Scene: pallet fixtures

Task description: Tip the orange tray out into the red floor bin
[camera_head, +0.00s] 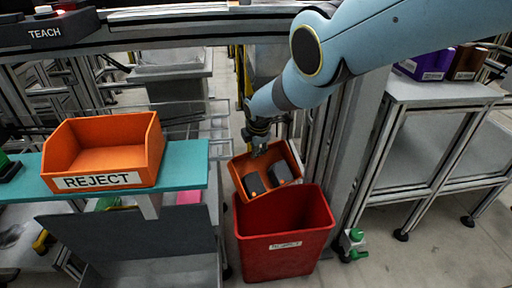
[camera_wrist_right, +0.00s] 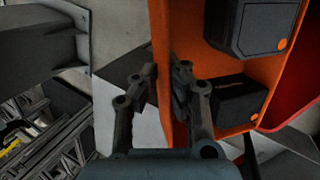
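The orange tray (camera_head: 240,173) is tilted in the air just above and behind the red floor bin (camera_head: 285,248) in the head view. Two dark blocks with orange dots, one at left (camera_head: 254,185) and one at right (camera_head: 281,172), are still inside it. My right gripper (camera_head: 259,148) is shut on the tray's wall. In the right wrist view the fingers (camera_wrist_right: 167,85) lie on either side of the orange wall, with both blocks beyond it. The red bin stands upright on the floor; its deeper inside is hidden. My left gripper is not in view.
An orange REJECT bin (camera_head: 112,132) sits on a teal shelf (camera_head: 185,180) to the left. A grey post (camera_head: 350,140) stands close behind the red bin. A grey-topped table (camera_head: 440,92) with purple and brown bins is at right.

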